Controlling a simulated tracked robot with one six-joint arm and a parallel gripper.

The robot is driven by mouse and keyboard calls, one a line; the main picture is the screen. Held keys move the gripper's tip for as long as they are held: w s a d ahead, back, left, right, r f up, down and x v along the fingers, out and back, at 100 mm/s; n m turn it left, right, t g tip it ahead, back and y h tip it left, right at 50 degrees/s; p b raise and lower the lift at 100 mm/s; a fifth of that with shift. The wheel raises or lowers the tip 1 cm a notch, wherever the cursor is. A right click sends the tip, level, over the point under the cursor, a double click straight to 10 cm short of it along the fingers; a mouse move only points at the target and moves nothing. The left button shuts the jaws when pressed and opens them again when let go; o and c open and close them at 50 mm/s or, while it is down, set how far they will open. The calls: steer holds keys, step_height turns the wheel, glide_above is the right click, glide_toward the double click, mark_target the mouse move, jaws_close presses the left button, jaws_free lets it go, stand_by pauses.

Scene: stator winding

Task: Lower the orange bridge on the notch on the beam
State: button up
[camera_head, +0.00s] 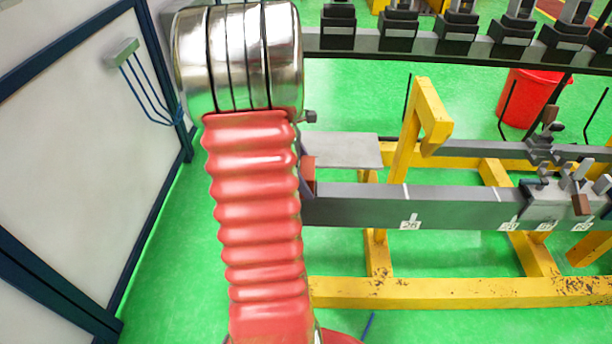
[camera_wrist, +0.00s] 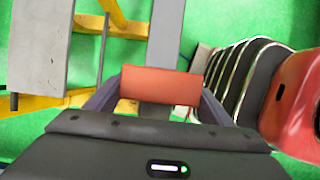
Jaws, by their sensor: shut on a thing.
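The orange bridge (camera_wrist: 160,86) is a small block between the two fingers of my gripper (camera_wrist: 158,90) in the wrist view. My gripper is shut on it. The grey beam (camera_wrist: 165,35) runs under and beyond the bridge; I cannot tell whether they touch. In the head view, the bridge (camera_head: 308,174) shows as an orange-red edge at the left end of the grey beam (camera_head: 450,210). My arm hides most of the gripper there. A white line crosses the beam above the label 26. I cannot make out the notch itself.
A grey plate (camera_head: 343,151) lies beside the beam's left end. A yellow frame (camera_head: 440,292) carries the beam, with a yellow upright (camera_head: 428,115) behind it. A red bucket (camera_head: 530,97) stands behind. A white panel (camera_head: 70,150) stands left.

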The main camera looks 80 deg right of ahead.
steer(key=shift+f, duration=0.25)
stand_by(0.4)
steer(key=shift+f, duration=0.35)
steer(key=shift+f, duration=0.7)
steer(key=shift+f, duration=0.3)
steer(key=shift+f, duration=0.5)
steer(key=shift+f, duration=0.35)
steer(key=shift+f, duration=0.1)
steer(key=o, duration=1.3)
